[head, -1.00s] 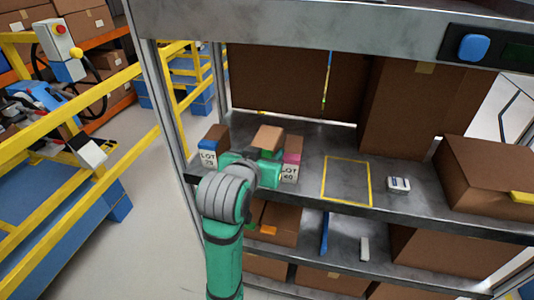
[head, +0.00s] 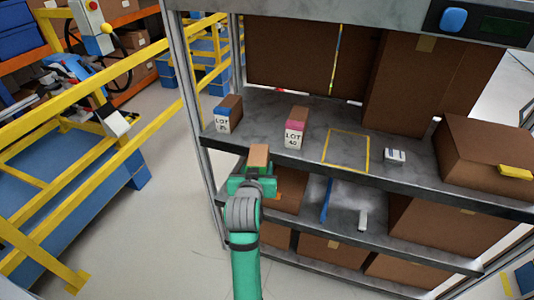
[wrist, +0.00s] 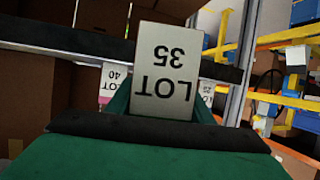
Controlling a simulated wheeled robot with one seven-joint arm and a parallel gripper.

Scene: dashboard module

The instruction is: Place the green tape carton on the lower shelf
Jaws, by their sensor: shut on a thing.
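My gripper (head: 256,172) is shut on a small brown carton (head: 259,154) and holds it in front of the shelf unit, at about the front edge of the upper shelf in the head view. In the wrist view the held carton shows a white label reading LOT 35 (wrist: 160,72), upside down in the picture, between the gripper's fingers. Its green tape cannot be made out now. The lower shelf (head: 345,212) lies below and to the right of the gripper; my gripper and arm hide part of its left end.
On the upper shelf stand a blue-taped carton (head: 228,113), a pink-taped LOT 40 carton (head: 296,127), an empty yellow outline (head: 346,150) and a small white device (head: 395,155). The lower shelf has brown boxes, a blue strip (head: 326,200) and a white item (head: 362,219). Yellow railing (head: 90,122) stands left.

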